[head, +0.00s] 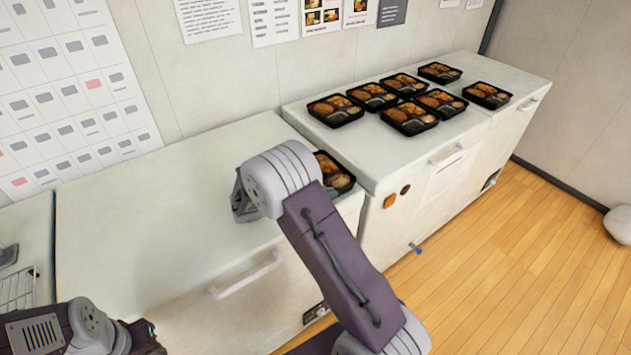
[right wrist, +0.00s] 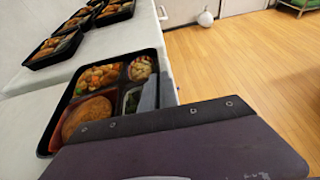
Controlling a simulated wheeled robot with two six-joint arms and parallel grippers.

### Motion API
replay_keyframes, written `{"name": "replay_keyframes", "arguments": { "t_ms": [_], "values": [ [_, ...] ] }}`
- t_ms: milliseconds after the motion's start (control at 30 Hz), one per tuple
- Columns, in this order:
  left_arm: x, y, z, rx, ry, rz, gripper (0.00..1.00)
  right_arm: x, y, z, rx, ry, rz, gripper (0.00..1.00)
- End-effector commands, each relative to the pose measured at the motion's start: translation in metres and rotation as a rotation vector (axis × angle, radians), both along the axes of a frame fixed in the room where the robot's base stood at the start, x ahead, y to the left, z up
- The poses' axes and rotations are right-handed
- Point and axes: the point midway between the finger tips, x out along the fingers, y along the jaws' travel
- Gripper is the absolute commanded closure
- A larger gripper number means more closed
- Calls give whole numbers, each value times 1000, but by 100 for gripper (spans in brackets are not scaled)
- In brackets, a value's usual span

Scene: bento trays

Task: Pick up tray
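A black bento tray (head: 338,182) with brown and orange food shows behind my right arm, by the step between the two white chests. Its left part is hidden by the arm. In the right wrist view this tray (right wrist: 133,103) is close, and a purple gripper plate (right wrist: 185,140) covers its near edge. My right gripper (head: 240,200) is mostly hidden behind its wrist in the head view. Its fingertips, and whether it grips the tray, cannot be made out. My left arm's dark end (head: 142,338) is low at the left; its fingers do not show clearly.
Several more bento trays (head: 410,117) stand grouped on the right white chest (head: 375,165); one (head: 487,95) stands apart toward its right end. A wire rack (head: 18,290) is at the far left. The wooden floor at right is open.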

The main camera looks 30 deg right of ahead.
Motion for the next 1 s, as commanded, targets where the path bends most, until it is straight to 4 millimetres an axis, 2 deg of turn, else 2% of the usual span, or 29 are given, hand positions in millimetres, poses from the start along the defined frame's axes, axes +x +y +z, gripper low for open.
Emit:
{"name": "replay_keyframes", "arguments": {
  "t_ms": [267, 367, 533, 800, 1000],
  "values": [
    [0, 0, 1, 0, 0, 0, 64, 0, 0, 4, 2, 0, 1, 100],
    [0, 0, 2, 0, 0, 0, 64, 0, 0, 14, 2, -3, 0, 100],
    [0, 0, 7, 0, 0, 0, 64, -1, -1, 46, 1, -5, -1, 100],
    [0, 0, 7, 0, 0, 0, 64, -53, -40, 81, 0, -3, -3, 100],
    [0, 0, 9, 0, 0, 0, 64, -82, -63, 103, -1, -2, -3, 100]
  ]
}}
